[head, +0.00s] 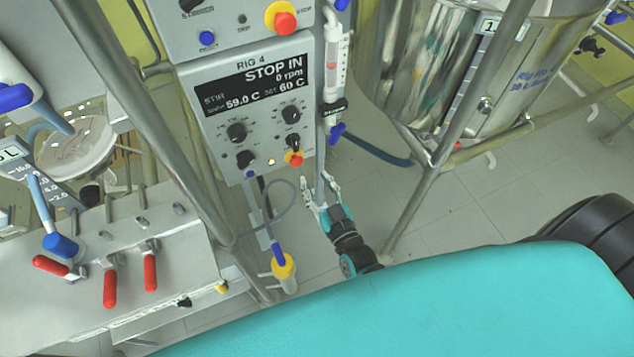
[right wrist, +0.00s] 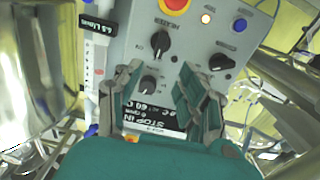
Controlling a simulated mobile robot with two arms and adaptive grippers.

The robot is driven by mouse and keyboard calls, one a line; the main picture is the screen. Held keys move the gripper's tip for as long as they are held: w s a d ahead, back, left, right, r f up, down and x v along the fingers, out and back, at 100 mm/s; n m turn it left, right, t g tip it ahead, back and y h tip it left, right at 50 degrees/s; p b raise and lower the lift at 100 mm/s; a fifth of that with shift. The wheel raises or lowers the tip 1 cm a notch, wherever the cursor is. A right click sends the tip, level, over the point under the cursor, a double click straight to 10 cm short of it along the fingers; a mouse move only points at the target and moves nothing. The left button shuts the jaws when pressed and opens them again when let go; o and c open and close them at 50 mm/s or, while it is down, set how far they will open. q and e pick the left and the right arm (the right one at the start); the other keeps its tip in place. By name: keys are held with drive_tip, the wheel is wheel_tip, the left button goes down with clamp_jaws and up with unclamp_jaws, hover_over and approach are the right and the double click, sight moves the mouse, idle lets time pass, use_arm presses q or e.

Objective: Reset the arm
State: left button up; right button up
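My right gripper (head: 319,180) reaches up from the teal body at the bottom of the head view, just below the lower right corner of the grey control panel (head: 225,140). Its two fingers are spread apart with nothing seen between them. In the right wrist view the fingers of this gripper (right wrist: 160,72) also stand apart, with the panel (right wrist: 195,45) and its knobs behind them. I cannot tell the exact distance to the panel. My left gripper is in neither view.
The panel's display (head: 262,85) reads "STOP IN 0 rpm", 59.0 C. A flowmeter (head: 333,75) and steel vessel (head: 460,70) stand right. Red-handled valves (head: 109,289) are left.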

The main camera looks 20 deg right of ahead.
drive_tip(key=shift+f, duration=0.1)
idle(0.4)
drive_tip(key=s+f+n+g+y, duration=0.1)
drive_tip(key=s+f+g, duration=0.45)
drive_tip(key=f, duration=0.75)
drive_tip(key=s+f+n+g, duration=0.1)
drive_tip(key=s+f+g, duration=0.2)
drive_tip(key=s+f, duration=0.75)
drive_tip(key=s+d+f+g, duration=0.2)
drive_tip(key=s+f, duration=0.2)
drive_tip(key=s, duration=0.3)
drive_tip(key=s+d+f+g+h, duration=0.1)
drive_tip(key=s+d+f+g, duration=0.1)
drive_tip(key=s+f, duration=0.3)
drive_tip(key=s+d+f+g, duration=0.2)
drive_tip(key=s+f+g, duration=0.2)
drive_tip(key=s, duration=0.6)
drive_tip(key=shift+s+f+h, duration=0.25)
drive_tip(key=shift+f+h, duration=0.05)
drive_tip(key=shift+f, duration=0.1)
drive_tip(key=shift+g, duration=0.25)
